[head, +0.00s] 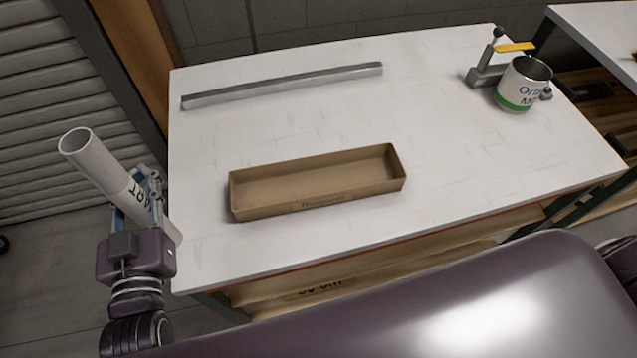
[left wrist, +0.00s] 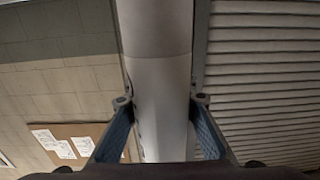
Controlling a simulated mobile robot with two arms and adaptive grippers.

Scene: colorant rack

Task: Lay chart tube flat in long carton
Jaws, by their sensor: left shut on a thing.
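The chart tube (head: 97,165) is a white hollow cylinder with dark lettering, in the head view at the left. My left gripper (head: 145,195) is shut on it, left of the table's left edge. The tube is tilted, its open end up and to the left, its lower end by the table edge. In the left wrist view the tube (left wrist: 158,70) runs between the two fingers (left wrist: 160,105). The long carton (head: 318,202) is an open brown box on the table, empty, to the right of the tube. My right gripper is not in view.
The white table (head: 440,130) is mostly clear around the carton. A grey metal bar (head: 285,86) lies behind it. A paint can (head: 516,92) stands beside a clamp with a yellow handle (head: 514,47) at the back right. A shuttered wall (head: 45,110) is at the left.

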